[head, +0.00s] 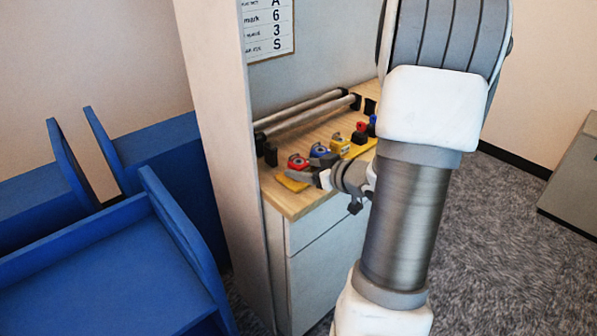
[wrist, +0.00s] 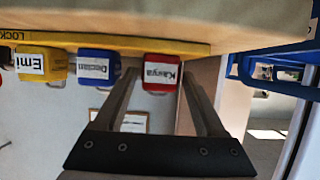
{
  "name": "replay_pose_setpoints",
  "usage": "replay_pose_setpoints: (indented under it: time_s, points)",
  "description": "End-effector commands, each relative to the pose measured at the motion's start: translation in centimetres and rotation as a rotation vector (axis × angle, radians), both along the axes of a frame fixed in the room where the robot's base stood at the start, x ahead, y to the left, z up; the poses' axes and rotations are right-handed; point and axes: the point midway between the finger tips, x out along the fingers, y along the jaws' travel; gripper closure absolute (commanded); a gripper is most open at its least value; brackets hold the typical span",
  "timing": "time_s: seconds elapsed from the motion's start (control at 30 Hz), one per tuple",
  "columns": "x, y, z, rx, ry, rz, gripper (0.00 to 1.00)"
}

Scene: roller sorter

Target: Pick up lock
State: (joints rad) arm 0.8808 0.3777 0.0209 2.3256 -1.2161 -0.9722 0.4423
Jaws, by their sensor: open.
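Several coloured locks stand in a row on a yellow board (head: 291,184) on a wooden counter. The nearest is a red lock (head: 297,161); beyond it are a blue lock (head: 319,152), a yellow lock (head: 340,146) and others. My gripper (head: 314,177) is at the near end of the row. In the wrist view, which is upside down, the red lock (wrist: 162,76) labelled "Kasya" lies between the open fingers of my gripper (wrist: 161,70). Contact cannot be told. The blue lock (wrist: 97,69), labelled "Declan", is just outside one finger, with the yellow lock (wrist: 40,64), labelled "Emi", further left.
Metal rollers (head: 300,112) run along the back of the counter (head: 300,203). A pale upright panel (head: 222,130) stands at its left, with blue racks (head: 110,250) beyond. A printed sign (head: 268,27) hangs above. A grey box (head: 572,185) stands at far right.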

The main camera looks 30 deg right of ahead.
Motion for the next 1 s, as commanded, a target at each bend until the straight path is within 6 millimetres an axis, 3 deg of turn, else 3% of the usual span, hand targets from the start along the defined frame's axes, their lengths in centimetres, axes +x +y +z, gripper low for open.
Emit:
replay_pose_setpoints:
  time_s: [0.13,0.37,0.77,1.0]
  points:
    - [1.9,0.3,-1.0,-0.001,0.0,0.001,0.28]
    - [2.1,0.3,-0.9,0.0,0.001,0.0,0.28]
    - [2.1,0.3,-0.9,0.0,0.0,0.0,0.98]
    - [2.1,0.3,-0.8,-0.001,-0.001,0.0,1.0]
